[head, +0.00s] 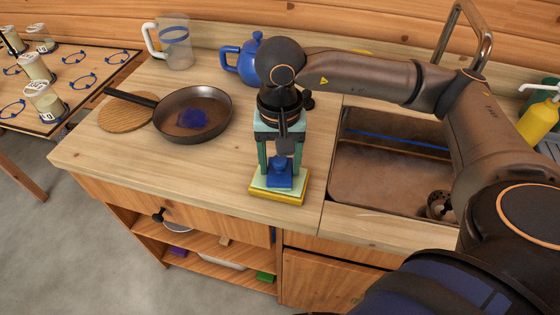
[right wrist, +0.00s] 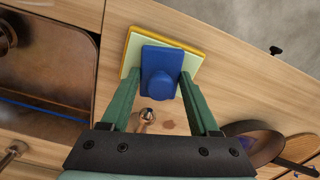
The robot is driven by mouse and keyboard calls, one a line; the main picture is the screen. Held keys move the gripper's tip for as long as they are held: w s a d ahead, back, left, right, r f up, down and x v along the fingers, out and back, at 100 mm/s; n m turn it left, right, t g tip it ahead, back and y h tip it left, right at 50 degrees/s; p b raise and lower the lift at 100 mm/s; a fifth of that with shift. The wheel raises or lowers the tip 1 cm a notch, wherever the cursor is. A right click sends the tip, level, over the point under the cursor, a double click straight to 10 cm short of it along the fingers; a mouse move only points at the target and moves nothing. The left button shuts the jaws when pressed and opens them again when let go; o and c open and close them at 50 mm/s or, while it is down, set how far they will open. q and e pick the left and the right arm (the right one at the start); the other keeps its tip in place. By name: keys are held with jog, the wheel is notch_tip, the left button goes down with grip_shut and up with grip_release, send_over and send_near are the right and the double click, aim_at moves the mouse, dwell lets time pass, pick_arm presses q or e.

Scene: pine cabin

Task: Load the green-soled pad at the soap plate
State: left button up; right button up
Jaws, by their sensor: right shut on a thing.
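My right gripper (head: 279,168) points down with its green fingers shut on the blue pad (head: 280,178). The pad and its round blue knob also show between the fingertips in the right wrist view (right wrist: 160,60). The plate also shows in the right wrist view (right wrist: 197,46). My left gripper is not in view.
A dark frying pan (head: 222,112) with a blue stain stands left on the counter, beside a round wicker trivet (head: 120,113). A blue teapot (head: 243,62) and a glass jug (head: 176,50) stand behind. The sink (head: 385,165) lies right. Bare counter (head: 170,165) lies front left.

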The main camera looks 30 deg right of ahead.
aim_at(279, 159)
dwell(0.4)
jog(key=shift+r+p, duration=1.95)
jog(key=shift+r, duration=1.6)
